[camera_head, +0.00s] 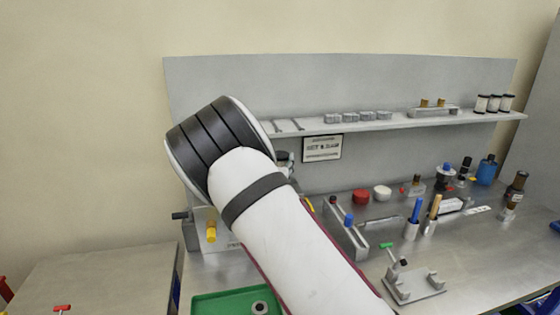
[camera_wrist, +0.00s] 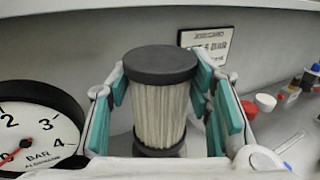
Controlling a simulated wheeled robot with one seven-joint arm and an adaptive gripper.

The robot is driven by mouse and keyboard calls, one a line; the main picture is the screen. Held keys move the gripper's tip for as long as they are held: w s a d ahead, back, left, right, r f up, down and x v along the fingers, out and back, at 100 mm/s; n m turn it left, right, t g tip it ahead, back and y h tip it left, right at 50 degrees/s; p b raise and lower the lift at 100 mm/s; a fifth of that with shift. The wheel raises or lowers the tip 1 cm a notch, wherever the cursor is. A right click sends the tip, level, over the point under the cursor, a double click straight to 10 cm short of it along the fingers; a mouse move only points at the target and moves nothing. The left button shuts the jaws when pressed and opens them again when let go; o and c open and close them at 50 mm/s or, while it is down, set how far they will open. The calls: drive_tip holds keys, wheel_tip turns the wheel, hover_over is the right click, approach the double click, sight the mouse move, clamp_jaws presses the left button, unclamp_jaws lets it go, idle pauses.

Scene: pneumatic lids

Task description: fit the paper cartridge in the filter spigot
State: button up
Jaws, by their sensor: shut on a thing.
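The paper cartridge (camera_wrist: 160,112), a pleated off-white cylinder with dark grey end caps, stands upright in the middle of the wrist view. My gripper (camera_wrist: 162,84) has its teal finger pads on both sides of it and is shut on it. I cannot make out the filter spigot in either view; the area under the cartridge is hidden by the cartridge and my gripper.
A pressure gauge (camera_wrist: 36,128) is close on the left in the wrist view. A sign (camera_head: 322,148) hangs below a shelf (camera_head: 400,122). On the bench are a red lid (camera_head: 361,196), a white lid (camera_head: 382,193), a grey fixture (camera_head: 415,287) and a green tray (camera_head: 215,303).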

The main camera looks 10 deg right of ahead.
drive_tip(key=shift+f, duration=1.25)
drive_tip(key=o, duration=1.2)
drive_tip(key=shift+o, duration=0.2)
drive_tip(key=v, duration=1.2)
